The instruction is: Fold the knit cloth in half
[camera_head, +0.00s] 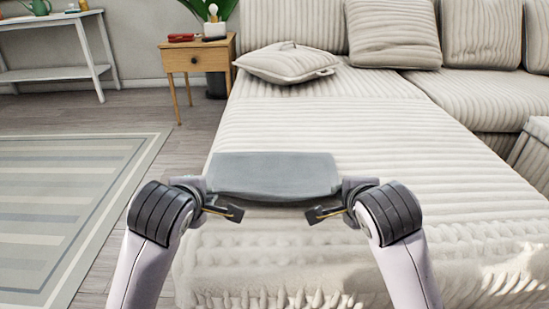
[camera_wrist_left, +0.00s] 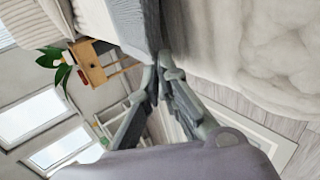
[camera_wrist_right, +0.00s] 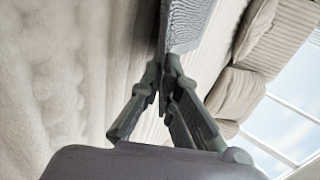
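The grey-blue knit cloth (camera_head: 273,173) lies over the cream ribbed sofa seat, its near edge sagging slightly between my grippers. Whether it has one layer or two I cannot tell. My left gripper (camera_head: 206,191) is at its near left corner, and my right gripper (camera_head: 342,191) is at its near right corner. In the left wrist view, the fingers (camera_wrist_left: 157,76) close on the edge of the cloth (camera_wrist_left: 136,20). In the right wrist view, the fingers (camera_wrist_right: 163,72) also close on the cloth's edge (camera_wrist_right: 184,25). The cloth's underside is hidden.
The sofa seat (camera_head: 400,150) is clear around the cloth. A cushion (camera_head: 288,63) lies at its far end, with more cushions (camera_head: 393,32) against the back. A wooden side table (camera_head: 198,55) stands at the far left. A striped rug (camera_head: 60,205) covers the floor at left.

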